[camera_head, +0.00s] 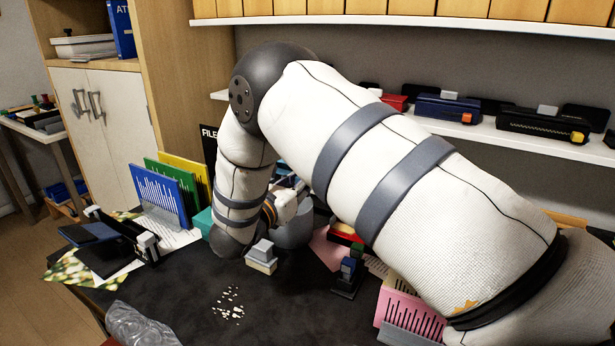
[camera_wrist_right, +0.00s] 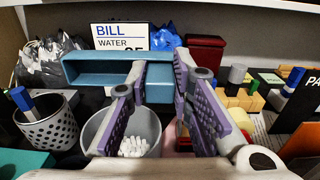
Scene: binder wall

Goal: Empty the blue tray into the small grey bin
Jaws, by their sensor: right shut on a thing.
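The blue tray (camera_wrist_right: 88,70) shows in the right wrist view, tipped on its side with its hollow facing the camera. My right gripper (camera_wrist_right: 160,75), with purple pads, is shut on the tray near its right end. The small grey bin (camera_wrist_right: 92,131) stands below and in front of the tray, with a pile of white pieces (camera_wrist_right: 133,147) inside. In the head view my right arm hides the gripper and much of the grey bin (camera_head: 294,232). Loose white pieces (camera_head: 229,302) lie scattered on the dark tabletop. My left gripper is not in view.
A perforated pen cup (camera_wrist_right: 48,125) stands left of the bin. Wooden blocks and stamps (camera_wrist_right: 240,90) stand to its right. In the head view, a grey-and-cream block stack (camera_head: 262,257) is near the bin, and crumpled plastic (camera_head: 138,325) lies at the front.

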